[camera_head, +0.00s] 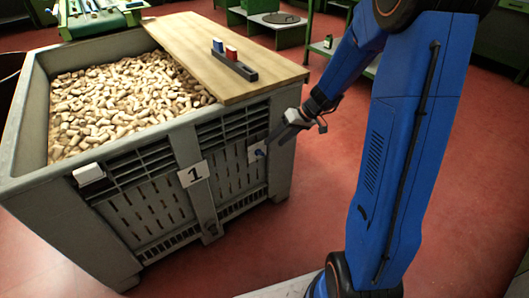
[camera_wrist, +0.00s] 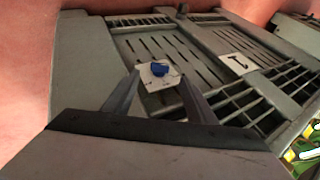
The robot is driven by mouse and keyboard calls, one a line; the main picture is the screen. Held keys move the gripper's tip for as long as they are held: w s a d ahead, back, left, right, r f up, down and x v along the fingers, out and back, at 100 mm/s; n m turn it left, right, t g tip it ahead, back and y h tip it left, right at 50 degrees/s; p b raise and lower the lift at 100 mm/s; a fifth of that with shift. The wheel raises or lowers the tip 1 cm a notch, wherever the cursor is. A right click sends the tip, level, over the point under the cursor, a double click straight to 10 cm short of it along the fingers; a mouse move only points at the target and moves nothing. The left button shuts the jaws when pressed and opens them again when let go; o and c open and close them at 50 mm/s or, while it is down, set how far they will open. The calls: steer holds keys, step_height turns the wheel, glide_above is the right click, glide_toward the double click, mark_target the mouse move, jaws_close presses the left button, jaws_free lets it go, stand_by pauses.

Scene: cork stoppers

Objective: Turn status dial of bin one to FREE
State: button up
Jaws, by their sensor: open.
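Bin one is a large grey slatted crate (camera_head: 60,215) full of corks, with a white plate marked 1 (camera_head: 193,174) on its front. The status dial is a blue knob (camera_wrist: 160,69) on a white plate (camera_wrist: 151,83), fixed to the bin's front; in the head view the knob (camera_head: 259,153) shows small, near the bin's right corner. The lettering on the dial plate is too small to read. My gripper (camera_head: 272,143) is just in front of the dial. In the wrist view my gripper (camera_wrist: 160,80) has its two fingers apart, with the dial showing between and beyond their tips.
Red floor (camera_head: 290,240) lies open in front.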

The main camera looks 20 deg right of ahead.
mark_target(262, 154)
steer(key=x, duration=0.8)
steer(key=shift+a+f, duration=0.2)
steer(key=shift+f, duration=0.05)
steer(key=c, duration=1.1)
